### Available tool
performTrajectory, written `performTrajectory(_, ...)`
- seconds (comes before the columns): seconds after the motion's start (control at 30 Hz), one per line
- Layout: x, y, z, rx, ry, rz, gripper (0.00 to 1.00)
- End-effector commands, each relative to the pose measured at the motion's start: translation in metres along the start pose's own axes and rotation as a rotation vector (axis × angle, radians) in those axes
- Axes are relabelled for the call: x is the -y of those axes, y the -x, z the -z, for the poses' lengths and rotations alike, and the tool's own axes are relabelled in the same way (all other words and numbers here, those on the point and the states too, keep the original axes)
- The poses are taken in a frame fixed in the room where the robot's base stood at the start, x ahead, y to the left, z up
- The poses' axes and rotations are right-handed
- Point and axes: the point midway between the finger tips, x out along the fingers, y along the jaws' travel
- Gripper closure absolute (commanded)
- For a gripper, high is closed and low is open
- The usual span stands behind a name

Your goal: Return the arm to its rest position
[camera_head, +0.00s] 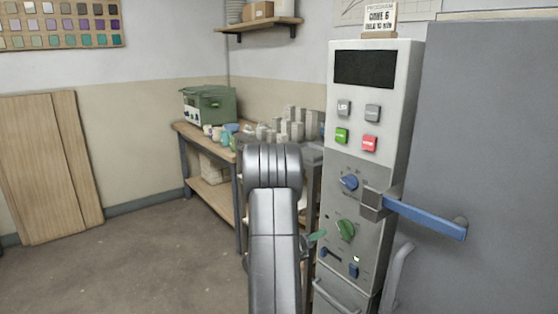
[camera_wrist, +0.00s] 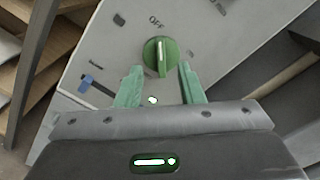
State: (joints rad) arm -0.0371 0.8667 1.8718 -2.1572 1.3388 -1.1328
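My arm (camera_head: 273,230) is stretched out toward the grey control panel (camera_head: 374,100) and hides part of the bench behind it. My gripper (camera_wrist: 160,70) is open and empty, its two green fingers spread to the left and right in the wrist view. In the head view only a green finger (camera_head: 317,236) shows, beside the panel. The green knob (camera_wrist: 159,57) is just beyond and between the fingertips, with gaps on both sides. Its white line is near upright, toward the word OFF. The knob also shows in the head view (camera_head: 346,230).
A blue lever handle (camera_head: 427,217) juts out across the large grey door (camera_head: 490,120) on the right. A blue knob (camera_head: 349,183) and a blue slider (camera_wrist: 87,83) are on the panel. A bench (camera_head: 190,130) with cups and blocks stands behind. Floor is clear at left.

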Motion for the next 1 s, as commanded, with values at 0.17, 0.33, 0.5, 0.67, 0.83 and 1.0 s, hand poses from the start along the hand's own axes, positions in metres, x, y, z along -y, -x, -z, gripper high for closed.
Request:
performTrajectory(0.17,0.000,-0.037,0.002,-0.003,-0.001,0.004,0.65)
performTrajectory(0.33,0.001,-0.072,0.001,-0.002,-0.001,0.004,0.65)
performTrajectory(0.5,0.001,-0.086,0.002,0.001,-0.075,0.001,0.65)
performTrajectory(0.67,0.004,-0.086,0.003,0.000,-0.216,0.000,0.65)
performTrajectory(0.83,0.008,-0.086,0.003,0.000,-0.333,0.001,0.65)
performTrajectory(1.0,0.010,-0.086,0.003,0.000,-0.396,0.001,0.65)
